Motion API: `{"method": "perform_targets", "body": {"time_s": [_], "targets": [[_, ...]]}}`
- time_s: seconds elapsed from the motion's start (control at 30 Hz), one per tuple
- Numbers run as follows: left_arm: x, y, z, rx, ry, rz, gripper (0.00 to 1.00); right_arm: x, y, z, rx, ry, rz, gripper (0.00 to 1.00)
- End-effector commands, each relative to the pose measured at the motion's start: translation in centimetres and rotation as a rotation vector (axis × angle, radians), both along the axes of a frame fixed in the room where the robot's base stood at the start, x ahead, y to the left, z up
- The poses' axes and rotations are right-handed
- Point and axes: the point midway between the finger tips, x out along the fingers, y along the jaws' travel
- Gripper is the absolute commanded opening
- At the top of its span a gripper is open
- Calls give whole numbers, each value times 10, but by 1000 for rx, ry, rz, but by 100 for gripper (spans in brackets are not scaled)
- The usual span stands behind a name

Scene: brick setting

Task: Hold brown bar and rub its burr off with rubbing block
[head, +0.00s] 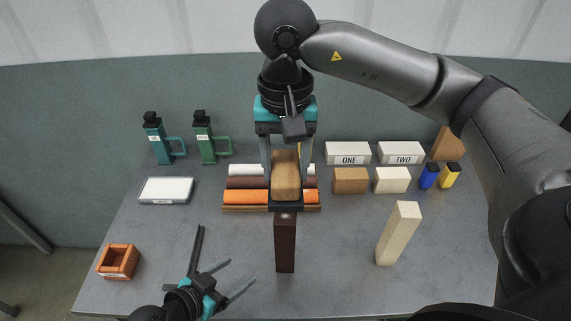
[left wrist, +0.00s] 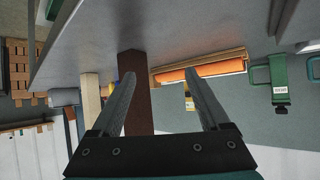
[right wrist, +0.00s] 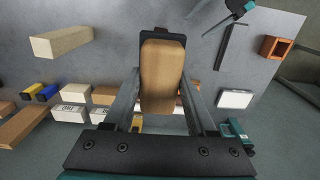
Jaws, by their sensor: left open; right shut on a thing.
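The brown bar (head: 285,245) stands upright at the table's front middle; it also shows in the left wrist view (left wrist: 136,85). I cannot make out a burr on it. My right gripper (head: 287,188) points down and is shut on the rubbing block, a tan wooden block (head: 286,170) with a dark face, just above and behind the bar's top. The block also lies between the fingers in the right wrist view (right wrist: 160,80). I cannot tell whether block and bar touch. My left gripper (head: 241,272) is open and empty, low to the left of the bar, fingers towards it.
A pale bar (head: 398,233) stands to the right. A rack with orange and brown rolls (head: 245,197) lies behind. Blocks labelled ONE (head: 348,153) and TWO (head: 401,152), green bottles (head: 205,138), a white tray (head: 166,190) and an orange box (head: 118,262) stand around.

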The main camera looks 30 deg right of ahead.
Motion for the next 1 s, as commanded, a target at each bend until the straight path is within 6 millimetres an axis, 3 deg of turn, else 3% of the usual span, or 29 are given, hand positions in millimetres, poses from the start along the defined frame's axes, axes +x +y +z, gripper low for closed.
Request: {"method": "perform_targets", "body": {"time_s": [0.1, 0.3, 1.0], "targets": [[-24, -21, 8, -47, 0, -49, 79, 0, 0, 1, 0, -1, 0, 0], [-39, -35, 13, -79, -6, -82, 79, 0, 0, 1, 0, -1, 0, 0], [-18, -103, -26, -77, -5, -83, 79, 0, 0, 1, 0, -1, 0, 0]]}}
